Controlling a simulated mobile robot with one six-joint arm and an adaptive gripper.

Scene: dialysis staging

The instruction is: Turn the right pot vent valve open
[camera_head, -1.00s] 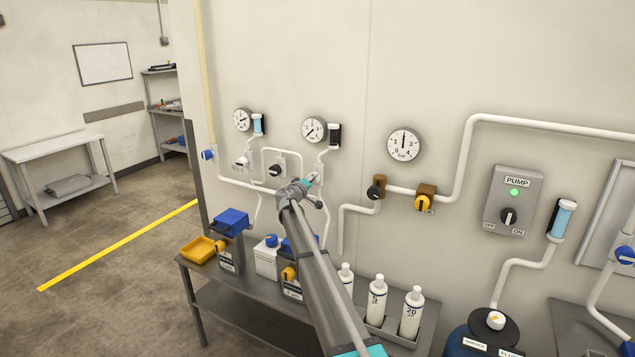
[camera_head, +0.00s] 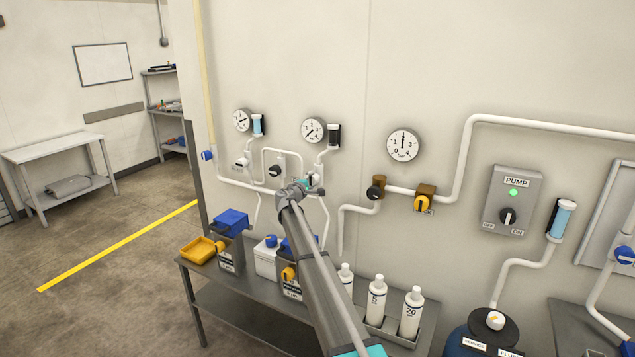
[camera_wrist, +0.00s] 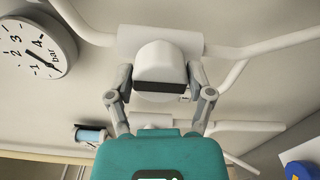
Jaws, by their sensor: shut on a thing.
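In the wrist view, a white rounded valve knob (camera_wrist: 160,62) with a dark bar along its lower edge sits on a white wall fitting. My gripper (camera_wrist: 161,84) has one finger on each side of the knob and is shut on it. There my arm's end hides most of the knob. The knob's label is not readable, so I cannot confirm that it is the right pot vent valve.
A white-knobbed valve (camera_head: 242,161) and a dark-knobbed valve (camera_head: 276,170) are on the wall to the left. White pipes run close around my gripper. Open floor lies at the left.

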